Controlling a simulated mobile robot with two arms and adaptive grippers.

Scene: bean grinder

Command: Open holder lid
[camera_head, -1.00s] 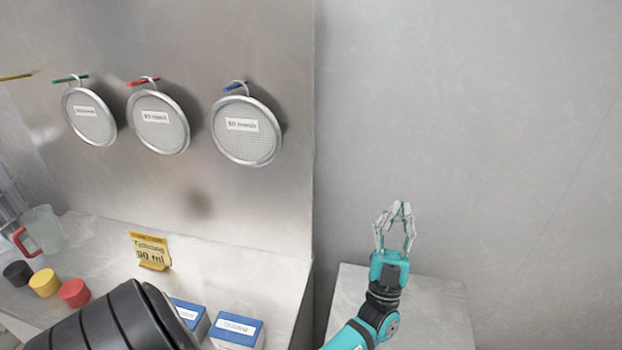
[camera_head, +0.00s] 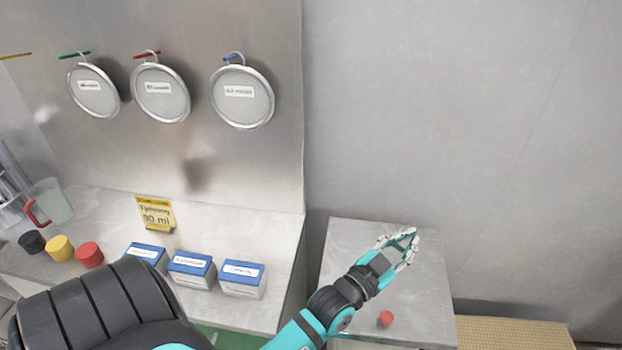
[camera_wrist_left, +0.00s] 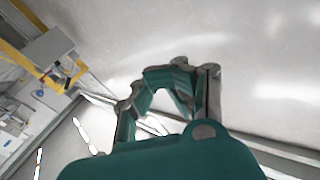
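My left gripper (camera_head: 411,249) is in the head view, over the grey side table on the right. Its fingers are apart with nothing between them; the left wrist view shows the gripper (camera_wrist_left: 165,90) empty too. Three white boxes with blue lids stand on the steel counter: a left one (camera_head: 146,256), a middle one (camera_head: 191,270) and a right one (camera_head: 243,279). Their lids look shut. I cannot tell which thing is the holder. My gripper is well to the right of the boxes and touches none of them. My right gripper is not in view.
The side table (camera_head: 370,240) bears a small red object (camera_head: 386,318). On the steel counter (camera_head: 100,215) stand a yellow sign (camera_head: 155,213), black, yellow and red (camera_head: 89,254) cylinders and a jug (camera_head: 50,202). Three round sieves hang on the wall, the rightmost (camera_head: 242,98) nearest the wall edge.

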